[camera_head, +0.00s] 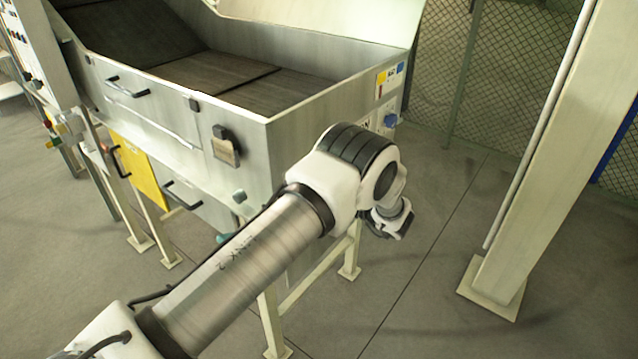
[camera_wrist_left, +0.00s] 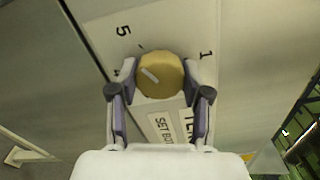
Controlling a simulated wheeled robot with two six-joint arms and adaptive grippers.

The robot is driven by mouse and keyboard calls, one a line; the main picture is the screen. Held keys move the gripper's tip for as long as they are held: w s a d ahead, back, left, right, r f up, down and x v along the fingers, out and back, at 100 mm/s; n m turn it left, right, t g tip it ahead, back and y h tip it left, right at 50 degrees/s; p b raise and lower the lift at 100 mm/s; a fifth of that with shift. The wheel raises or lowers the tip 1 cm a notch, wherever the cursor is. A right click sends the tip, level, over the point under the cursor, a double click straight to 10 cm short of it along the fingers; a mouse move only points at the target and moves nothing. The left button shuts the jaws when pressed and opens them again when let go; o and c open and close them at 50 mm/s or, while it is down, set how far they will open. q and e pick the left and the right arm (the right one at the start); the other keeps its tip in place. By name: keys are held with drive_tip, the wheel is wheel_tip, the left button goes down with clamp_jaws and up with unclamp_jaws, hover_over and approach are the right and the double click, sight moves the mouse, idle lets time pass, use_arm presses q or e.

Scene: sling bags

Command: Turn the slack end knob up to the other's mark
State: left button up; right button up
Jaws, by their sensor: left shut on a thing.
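A round brass-yellow knob (camera_wrist_left: 163,80) with a white pointer line sits on a pale panel (camera_wrist_left: 185,22) in the left wrist view. The line points to the upper left of the picture. Printed numerals 5 and 1 stand around the knob, with another partly covered at the left. My left gripper (camera_wrist_left: 158,88) is shut on the knob, one finger on each side. In the head view my left arm covers this spot. No second knob can be made out for certain. My right gripper is not in view.
A large steel hopper machine (camera_head: 240,108) on pale legs fills the left and middle of the head view. A thick cream post (camera_head: 545,150) stands at the right, before a mesh fence (camera_head: 440,70). Grey floor between them is clear.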

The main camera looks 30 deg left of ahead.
use_arm(q)
drive_tip(key=o, duration=1.2)
drive_tip(key=shift+w+a, duration=0.1)
drive_tip(key=shift+c, duration=0.2)
drive_tip(key=s+d, duration=0.1)
drive_tip(key=d, duration=1.1)
